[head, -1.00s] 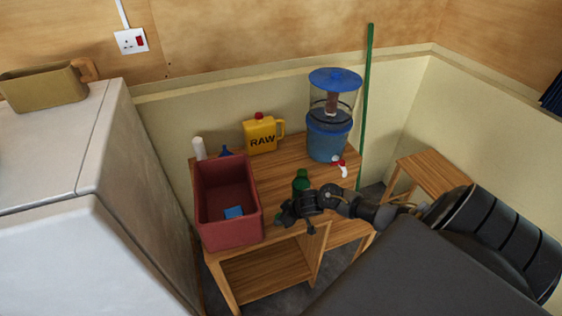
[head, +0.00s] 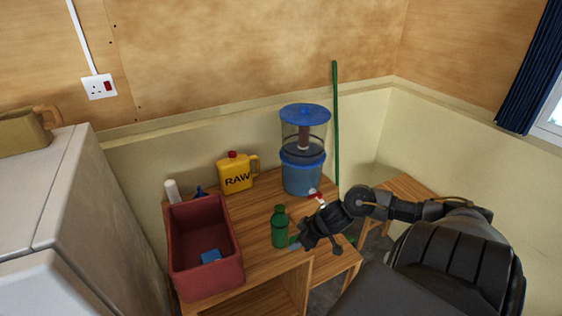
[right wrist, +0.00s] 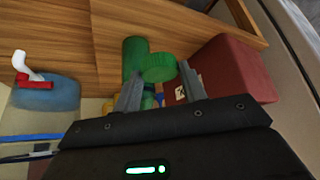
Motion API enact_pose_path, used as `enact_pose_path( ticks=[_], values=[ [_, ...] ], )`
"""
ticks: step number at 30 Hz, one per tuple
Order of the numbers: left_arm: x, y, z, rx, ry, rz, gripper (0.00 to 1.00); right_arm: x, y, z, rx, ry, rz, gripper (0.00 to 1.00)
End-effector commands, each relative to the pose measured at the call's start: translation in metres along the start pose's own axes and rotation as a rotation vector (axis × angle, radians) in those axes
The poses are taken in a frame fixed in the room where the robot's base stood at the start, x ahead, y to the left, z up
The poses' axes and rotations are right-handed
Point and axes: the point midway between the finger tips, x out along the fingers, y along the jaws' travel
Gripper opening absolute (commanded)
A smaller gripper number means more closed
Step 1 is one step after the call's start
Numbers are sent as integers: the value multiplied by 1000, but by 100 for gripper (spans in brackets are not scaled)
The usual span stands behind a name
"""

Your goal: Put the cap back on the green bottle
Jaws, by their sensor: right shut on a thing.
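The green bottle (head: 279,230) stands upright on the wooden table (head: 255,260), right of the red crate. It shows as a green cylinder behind the fingers in the right wrist view (right wrist: 133,50). My right gripper (head: 293,242) is low beside the bottle, just to its right. In the right wrist view its two fingertips (right wrist: 160,72) are shut on the round green cap (right wrist: 158,67). The cap looks apart from the bottle's top; the exact gap is unclear. My left gripper is not in view.
The red crate (head: 235,275) with a blue item (head: 210,256) stands left of the bottle. Behind are a yellow RAW jug (head: 236,178) and a blue water dispenser (head: 302,175) with a red-and-white tap (head: 314,195). A green pole (head: 336,125) leans at the wall.

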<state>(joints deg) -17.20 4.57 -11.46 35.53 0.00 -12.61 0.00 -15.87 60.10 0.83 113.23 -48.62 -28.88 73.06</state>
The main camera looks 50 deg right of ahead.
Motion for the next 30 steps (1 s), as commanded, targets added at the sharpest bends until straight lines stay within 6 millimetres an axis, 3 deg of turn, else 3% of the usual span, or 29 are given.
enact_pose_path(
  ticks=[9,23,26,30],
  values=[
    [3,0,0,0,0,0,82,-17,7,12,2,0,0,21],
    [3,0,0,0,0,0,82,-19,8,11,2,2,1,21],
    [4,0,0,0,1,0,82,-16,3,9,1,4,0,21],
    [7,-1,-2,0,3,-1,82,-6,-21,-4,-3,10,-4,21]
  ],
)
